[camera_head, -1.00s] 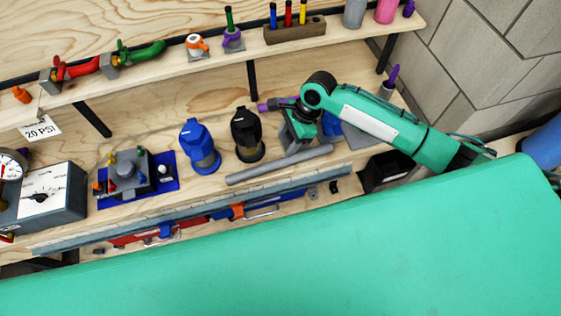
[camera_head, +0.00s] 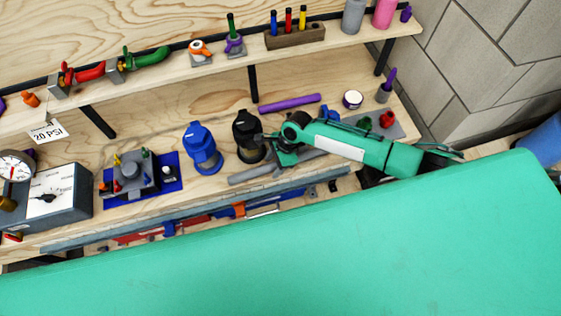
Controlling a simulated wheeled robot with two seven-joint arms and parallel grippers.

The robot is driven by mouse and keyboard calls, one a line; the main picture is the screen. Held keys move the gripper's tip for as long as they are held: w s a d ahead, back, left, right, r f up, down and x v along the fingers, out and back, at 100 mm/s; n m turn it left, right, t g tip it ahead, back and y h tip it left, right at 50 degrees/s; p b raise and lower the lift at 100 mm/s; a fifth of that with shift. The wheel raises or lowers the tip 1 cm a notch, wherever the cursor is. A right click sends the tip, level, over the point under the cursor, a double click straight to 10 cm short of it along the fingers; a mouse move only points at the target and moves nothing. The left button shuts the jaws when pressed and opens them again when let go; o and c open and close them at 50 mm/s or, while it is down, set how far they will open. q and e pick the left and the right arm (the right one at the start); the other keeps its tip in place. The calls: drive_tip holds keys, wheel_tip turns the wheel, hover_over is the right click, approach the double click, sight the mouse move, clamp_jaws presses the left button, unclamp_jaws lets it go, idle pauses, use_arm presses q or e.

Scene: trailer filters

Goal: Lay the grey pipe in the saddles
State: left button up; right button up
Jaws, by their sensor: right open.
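The grey pipe (camera_head: 250,174) lies on the wooden bench near its front edge, in front of the black-capped filter. My right gripper (camera_head: 277,165) is over the middle of the pipe, open, with its fingers low and close to it. My right arm hides part of the pipe's right end, and I cannot tell whether the fingers touch it. I cannot make out the saddles. My left gripper is not in view.
A blue filter (camera_head: 202,148) and a black filter (camera_head: 248,137) stand left of my right gripper. A purple pipe (camera_head: 290,103) lies behind it. A gauge box (camera_head: 48,195) and a blue-based valve unit (camera_head: 128,176) are at left. A shelf (camera_head: 180,70) runs above.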

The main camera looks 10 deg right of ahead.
drive_tip(key=shift+f, duration=0.1)
drive_tip(key=shift+c, duration=0.4)
drive_tip(key=c, duration=1)
